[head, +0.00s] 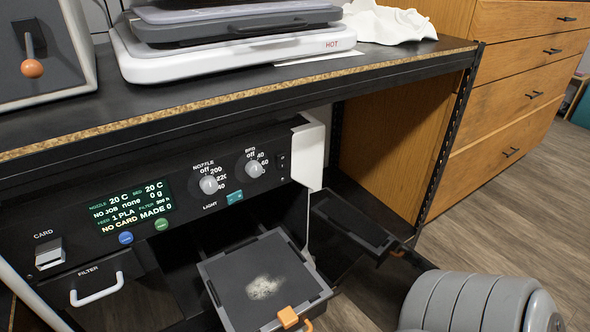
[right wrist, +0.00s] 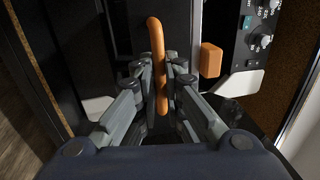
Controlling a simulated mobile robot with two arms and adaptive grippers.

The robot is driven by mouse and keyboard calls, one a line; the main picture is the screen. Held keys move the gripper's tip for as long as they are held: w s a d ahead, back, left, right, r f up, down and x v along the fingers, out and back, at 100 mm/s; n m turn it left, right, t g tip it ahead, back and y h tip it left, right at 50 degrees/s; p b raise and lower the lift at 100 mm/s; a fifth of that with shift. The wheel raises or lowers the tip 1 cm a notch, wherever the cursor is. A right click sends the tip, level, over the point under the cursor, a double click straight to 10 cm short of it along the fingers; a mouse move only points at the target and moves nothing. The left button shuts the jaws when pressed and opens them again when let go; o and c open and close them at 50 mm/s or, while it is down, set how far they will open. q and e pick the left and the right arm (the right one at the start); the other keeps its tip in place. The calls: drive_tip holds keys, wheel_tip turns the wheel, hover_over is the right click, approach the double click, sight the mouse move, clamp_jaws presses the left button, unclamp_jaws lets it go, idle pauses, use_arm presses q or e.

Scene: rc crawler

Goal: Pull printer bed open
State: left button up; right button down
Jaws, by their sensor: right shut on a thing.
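The printer has a dark control panel (head: 150,205) under the shelf. Its bed (head: 240,265), a dark square plate with a pale smudge, shows below the panel's knobs. An orange block (head: 288,318) sits at the bed's front edge, beside a curved orange handle (head: 308,326) cut by the bottom of the head view. In the right wrist view my right gripper (right wrist: 161,95) is shut on the upright-looking orange handle (right wrist: 156,40), with the orange block (right wrist: 211,60) to its right. My right gripper's fingers are out of the head view. My left gripper is in neither view.
A dark framed panel (head: 350,222) with an orange end lies right of the bed. The shelf (head: 230,92) overhangs the printer and carries grey and white equipment. A filter drawer (head: 95,298) is at lower left; wooden drawers (head: 500,90) stand at right.

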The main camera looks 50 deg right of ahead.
drive_tip(key=c, duration=1.7)
unclamp_jaws()
drive_tip(key=v, duration=1.2)
